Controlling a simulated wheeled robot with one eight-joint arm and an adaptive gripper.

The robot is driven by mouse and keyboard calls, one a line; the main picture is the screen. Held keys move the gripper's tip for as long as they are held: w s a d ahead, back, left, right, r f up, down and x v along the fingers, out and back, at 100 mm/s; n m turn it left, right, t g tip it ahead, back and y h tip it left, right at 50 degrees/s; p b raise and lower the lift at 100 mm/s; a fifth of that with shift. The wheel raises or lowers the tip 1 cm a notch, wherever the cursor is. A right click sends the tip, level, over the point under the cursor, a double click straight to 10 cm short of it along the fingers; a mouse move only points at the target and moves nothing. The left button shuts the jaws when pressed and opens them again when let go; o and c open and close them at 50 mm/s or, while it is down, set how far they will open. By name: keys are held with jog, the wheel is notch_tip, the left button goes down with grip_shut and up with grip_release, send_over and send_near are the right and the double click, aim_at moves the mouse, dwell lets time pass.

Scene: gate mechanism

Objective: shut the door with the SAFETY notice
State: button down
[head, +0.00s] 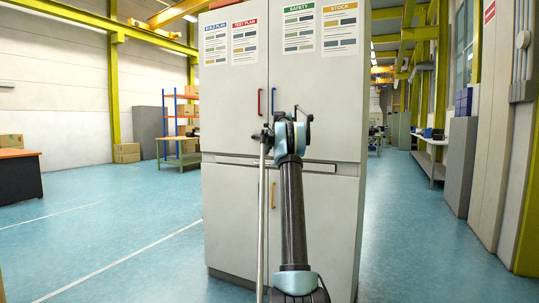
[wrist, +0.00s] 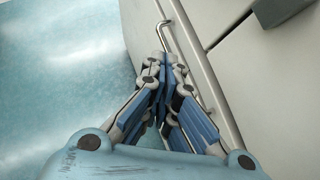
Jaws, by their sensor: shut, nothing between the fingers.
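The pale grey door with the SAFETY notice (head: 299,28) is the upper right door of a tall cabinet (head: 235,225) in the head view. It also bears a STOCK notice (head: 340,28). A blue handle (head: 273,100) is at its left edge. The door looks about flush with its neighbour; I see no clear gap, but my arm covers part of its lower edge. In the wrist view my gripper (wrist: 165,57) is shut and empty, its fingertips close to a silvery bar handle (wrist: 180,40) on a pale panel. I cannot tell whether they touch.
The upper left door (head: 230,85) has a red handle (head: 259,101). A lower door has a yellow handle (head: 273,195). Open blue floor (head: 130,220) lies left of the cabinet. A grey cabinet (head: 459,165) stands along the right wall.

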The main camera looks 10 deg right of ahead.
jog(key=s+a+r, duration=0.7)
jog(key=s, duration=0.2)
jog(key=s+a+f+n+g, duration=0.15)
jog(key=s+n, duration=0.25)
jog(key=s, duration=0.5)
jog(key=s+a+f+n, duration=0.1)
jog(key=s+a+n, duration=0.25)
jog(key=s, duration=0.45)
jog(key=s+a+f+n+g, duration=0.1)
jog(key=s+f+n, duration=0.2)
jog(key=s, duration=0.4)
jog(key=s+a+f+n+h, duration=0.1)
jog(key=s+f+n, duration=0.15)
jog(key=s, duration=0.45)
jog(key=s+a+f+n+g, duration=0.1)
jog(key=s+f+n, duration=0.1)
jog(key=s+n, duration=0.35)
jog(key=s+f+n+g+h, duration=0.1)
jog(key=s+f+n, duration=0.6)
jog(key=s+f, duration=0.7)
jog(key=s+f+n+g+h, duration=0.1)
jog(key=s+f+n, duration=0.6)
jog(key=s+f, duration=0.8)
jog(key=s+d+g, duration=0.1)
jog(key=s, duration=0.7)
jog(key=shift+s+f, duration=0.15)
jog(key=shift+f, duration=0.1)
